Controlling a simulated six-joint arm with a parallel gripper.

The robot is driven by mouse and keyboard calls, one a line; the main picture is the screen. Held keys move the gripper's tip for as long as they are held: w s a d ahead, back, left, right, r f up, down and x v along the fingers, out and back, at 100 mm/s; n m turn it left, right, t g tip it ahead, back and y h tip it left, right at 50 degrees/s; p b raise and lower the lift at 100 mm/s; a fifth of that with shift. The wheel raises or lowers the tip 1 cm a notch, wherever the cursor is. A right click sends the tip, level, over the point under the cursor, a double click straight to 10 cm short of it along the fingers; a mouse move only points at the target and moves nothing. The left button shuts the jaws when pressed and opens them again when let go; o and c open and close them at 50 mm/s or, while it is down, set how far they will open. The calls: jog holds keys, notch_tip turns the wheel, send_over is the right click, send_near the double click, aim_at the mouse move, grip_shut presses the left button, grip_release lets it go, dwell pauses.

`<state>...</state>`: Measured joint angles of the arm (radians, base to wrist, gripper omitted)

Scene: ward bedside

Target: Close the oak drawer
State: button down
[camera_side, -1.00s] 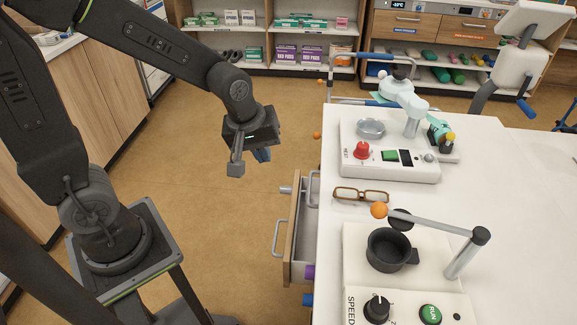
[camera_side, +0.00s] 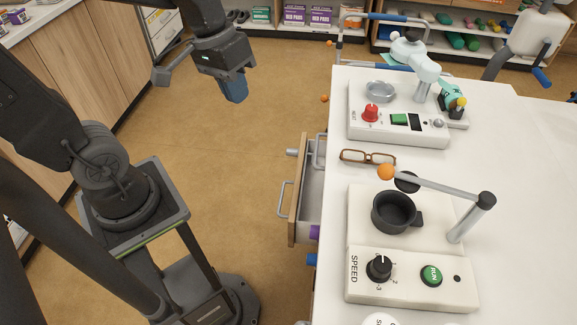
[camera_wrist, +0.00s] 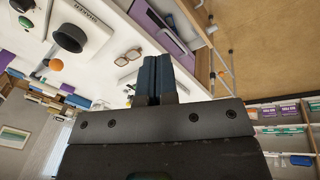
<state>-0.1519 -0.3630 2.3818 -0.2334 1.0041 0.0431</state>
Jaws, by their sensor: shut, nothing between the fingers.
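The oak drawer (camera_side: 299,190) stands open at the left side of the white table in the side view. Its wooden front sticks out to the left, and part of its pale inside shows. A metal bar handle (camera_side: 283,200) is on the front. My gripper (camera_side: 236,93) is up and left of the drawer, apart from it, with its blue fingers pointing down. The fingers are together and empty; they also show in the wrist view (camera_wrist: 157,72).
The white table (camera_side: 520,180) holds eyeglasses (camera_side: 367,157), a device with a black pot (camera_side: 396,212) and a device with a red knob (camera_side: 371,113). The floor left of the drawer is clear.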

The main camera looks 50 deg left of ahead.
jog(key=w+a+f+n+g+h, duration=0.1)
jog(key=w+a+f+n+h, duration=0.45)
jog(key=f, duration=0.45)
jog(key=w+a+f+n+h, duration=0.5)
jog(key=w+f+n+h, duration=0.1)
jog(key=f, duration=0.3)
jog(key=s+a+f+n+t, duration=0.3)
jog(key=f+n+t, duration=0.3)
jog(key=f, duration=0.5)
jog(key=s+a+f+n+t, duration=0.25)
jog(key=f+n+t, duration=0.4)
jog(key=f, duration=0.45)
jog(key=f+x, duration=0.1)
jog(key=x, duration=1.2)
jog(key=shift+w+y, duration=0.35)
jog(key=shift+w, duration=0.25)
jog(key=shift+f+g, duration=0.15)
jog(key=shift+g, duration=0.1)
jog(key=x, duration=0.6)
jog(key=shift+w+d, duration=0.25)
